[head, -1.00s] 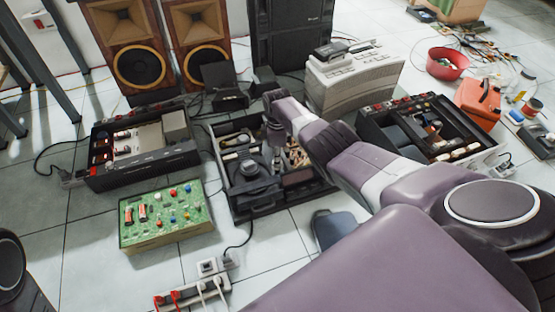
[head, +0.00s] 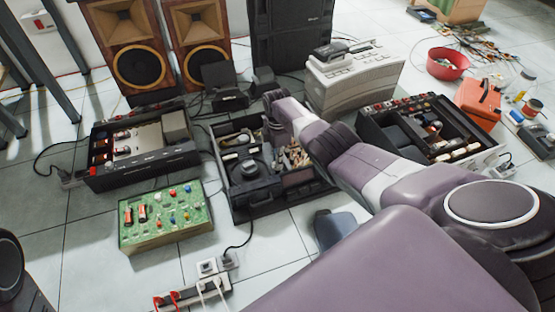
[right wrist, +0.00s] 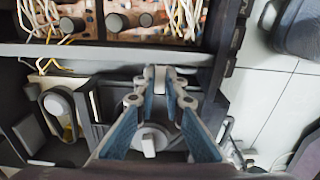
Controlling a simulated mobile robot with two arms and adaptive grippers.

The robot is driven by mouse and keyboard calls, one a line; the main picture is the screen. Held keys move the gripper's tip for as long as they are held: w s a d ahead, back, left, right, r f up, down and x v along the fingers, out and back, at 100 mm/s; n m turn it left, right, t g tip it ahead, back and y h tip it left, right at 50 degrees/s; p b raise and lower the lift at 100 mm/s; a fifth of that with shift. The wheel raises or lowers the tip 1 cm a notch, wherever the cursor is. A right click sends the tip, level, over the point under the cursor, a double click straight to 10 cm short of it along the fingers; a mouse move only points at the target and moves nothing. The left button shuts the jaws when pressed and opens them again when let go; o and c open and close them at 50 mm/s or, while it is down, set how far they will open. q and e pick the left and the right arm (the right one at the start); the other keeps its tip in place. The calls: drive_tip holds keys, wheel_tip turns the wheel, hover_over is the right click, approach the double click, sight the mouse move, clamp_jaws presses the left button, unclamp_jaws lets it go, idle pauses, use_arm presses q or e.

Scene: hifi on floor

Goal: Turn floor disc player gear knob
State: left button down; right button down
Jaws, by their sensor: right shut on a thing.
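The opened disc player (head: 238,212) sits on the floor in the middle of the head view, a dark case with its inner parts exposed. My right arm reaches over its back part, and my right gripper is mostly hidden there. In the right wrist view my right gripper (right wrist: 160,82) has its fingertips together on a small pale piece, the gear knob (right wrist: 160,74), inside the case beside a dark dividing wall. A pale round part with a raised block (right wrist: 149,144) shows between the finger bases. My left gripper is out of view.
A green circuit board (head: 165,218) and power strip (head: 190,292) lie at front left. Opened units stand left (head: 145,150) and right (head: 430,130) of the player. Speakers (head: 140,65) and a pale case (head: 352,82) stand behind.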

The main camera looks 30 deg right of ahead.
drive_tip(key=c, duration=2)
unclamp_jaws()
wheel_tip(320, 180, up, 12)
drive_tip(key=shift+r, duration=0.1)
